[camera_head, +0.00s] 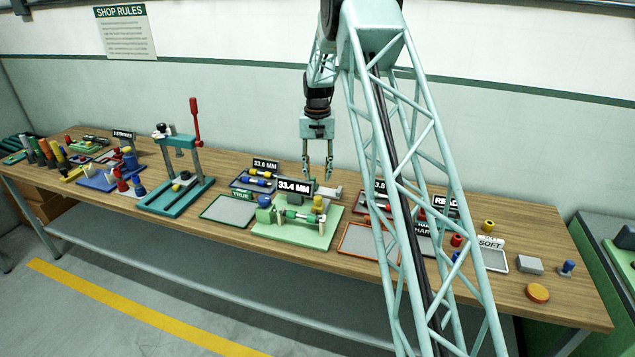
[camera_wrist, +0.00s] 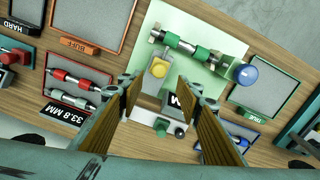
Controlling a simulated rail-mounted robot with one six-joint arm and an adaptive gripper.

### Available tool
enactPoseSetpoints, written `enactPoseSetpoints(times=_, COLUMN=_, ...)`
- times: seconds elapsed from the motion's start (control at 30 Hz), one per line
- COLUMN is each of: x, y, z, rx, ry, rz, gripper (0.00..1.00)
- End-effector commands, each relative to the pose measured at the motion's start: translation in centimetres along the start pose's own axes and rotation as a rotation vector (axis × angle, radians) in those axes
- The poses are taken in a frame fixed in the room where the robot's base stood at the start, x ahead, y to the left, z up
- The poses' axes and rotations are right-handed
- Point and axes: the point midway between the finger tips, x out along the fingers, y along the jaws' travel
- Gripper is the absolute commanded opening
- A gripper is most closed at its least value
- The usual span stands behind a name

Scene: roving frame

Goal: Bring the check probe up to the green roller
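The green roller (camera_head: 297,215) lies level in a fixture on a pale green plate (camera_head: 315,240), below the 33.4 MM sign. The wrist view shows the roller (camera_wrist: 184,43), silver with green bands. A yellow knob (camera_head: 318,203) stands beside the roller; it also shows in the wrist view (camera_wrist: 159,67). A blue knob (camera_wrist: 245,75) sits at the roller's end. No label tells me which knob is the check probe. My gripper (camera_head: 317,181) is open and empty, pointing down above and behind the plate. Its fingers (camera_wrist: 158,84) straddle the yellow knob's image, apart from it.
The 33.6 MM tray (camera_head: 240,184) is behind. An empty TRUE tray (camera_head: 228,210) is left, an orange-rimmed tray (camera_head: 368,255) right. The teal press (camera_head: 180,195) with a red lever stands farther left. The 33.4 MM sign (camera_head: 295,187) stands close to my gripper.

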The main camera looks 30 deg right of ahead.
Motion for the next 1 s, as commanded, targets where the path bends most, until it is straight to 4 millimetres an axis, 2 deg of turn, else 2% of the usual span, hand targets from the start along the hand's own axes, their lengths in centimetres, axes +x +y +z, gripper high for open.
enactPoseSetpoints(times=0.2, x=-1.13, y=0.0, z=0.02, rx=0.0, ry=0.0, rz=0.0, gripper=0.32)
enactPoseSetpoints(times=1.0, x=-1.2, y=0.01, z=0.03, rx=0.0, ry=0.0, rz=0.0, gripper=0.32)
